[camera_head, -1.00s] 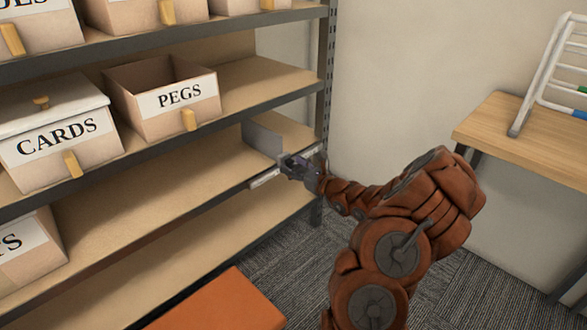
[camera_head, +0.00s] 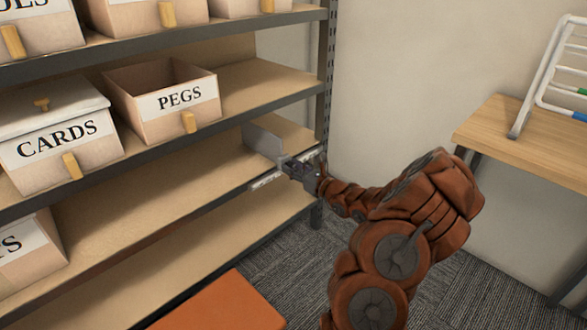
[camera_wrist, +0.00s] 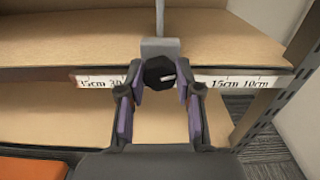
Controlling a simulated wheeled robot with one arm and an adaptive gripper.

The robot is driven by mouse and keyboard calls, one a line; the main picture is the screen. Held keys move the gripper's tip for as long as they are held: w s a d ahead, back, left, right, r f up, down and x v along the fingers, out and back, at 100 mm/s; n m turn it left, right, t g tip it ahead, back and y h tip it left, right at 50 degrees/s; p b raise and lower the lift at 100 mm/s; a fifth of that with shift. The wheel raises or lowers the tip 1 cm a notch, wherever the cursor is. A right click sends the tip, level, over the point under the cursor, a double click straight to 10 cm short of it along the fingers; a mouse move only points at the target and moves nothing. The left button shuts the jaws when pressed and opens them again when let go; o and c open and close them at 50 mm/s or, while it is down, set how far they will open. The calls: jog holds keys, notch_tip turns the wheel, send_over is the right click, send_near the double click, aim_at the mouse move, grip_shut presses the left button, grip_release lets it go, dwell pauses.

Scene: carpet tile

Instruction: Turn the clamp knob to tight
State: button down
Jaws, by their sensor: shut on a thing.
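The clamp knob (camera_wrist: 158,70) is dark and many-sided, with a short white mark that lies nearly level on its right half in the wrist view. It sits at the front of a grey clamp block (camera_wrist: 160,46) on the shelf edge, below an upright grey divider (camera_head: 262,141). My gripper (camera_wrist: 160,80) is shut on the knob, one purple-padded finger at each side. In the head view my gripper (camera_head: 296,168) hides the knob.
A white measuring strip (camera_wrist: 240,82) with centimetre marks runs along the shelf edge. A PEGS box (camera_head: 150,118) and a CARDS box (camera_head: 95,158) stand on the shelf above. A wooden table (camera_head: 530,135) with a white rack is at right.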

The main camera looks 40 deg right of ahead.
jog(key=shift+r+m+p, duration=0.25)
jog(key=shift+m+p, duration=0.15)
jog(key=shift+p, duration=1.3)
jog(key=p, duration=0.2)
jog(key=shift+m+p, duration=0.3)
jog(key=shift+m, duration=0.1)
jog(key=m+p, duration=0.1)
jog(key=p, duration=0.2)
jog(key=shift+m+p, duration=0.3)
jog(key=shift+m, duration=0.1)
jog(key=m+p, duration=0.2)
jog(key=shift+f+m, duration=0.2)
jog(key=shift+m, duration=0.2)
jog(key=m+p, duration=0.1)
jog(key=m, duration=0.2)
jog(key=shift+m, duration=0.3)
jog(key=m, duration=0.3)
jog(key=shift+m, duration=0.3)
jog(key=m, duration=0.6)
jog(key=shift+p, duration=0.35)
jog(key=shift+m, duration=0.3)
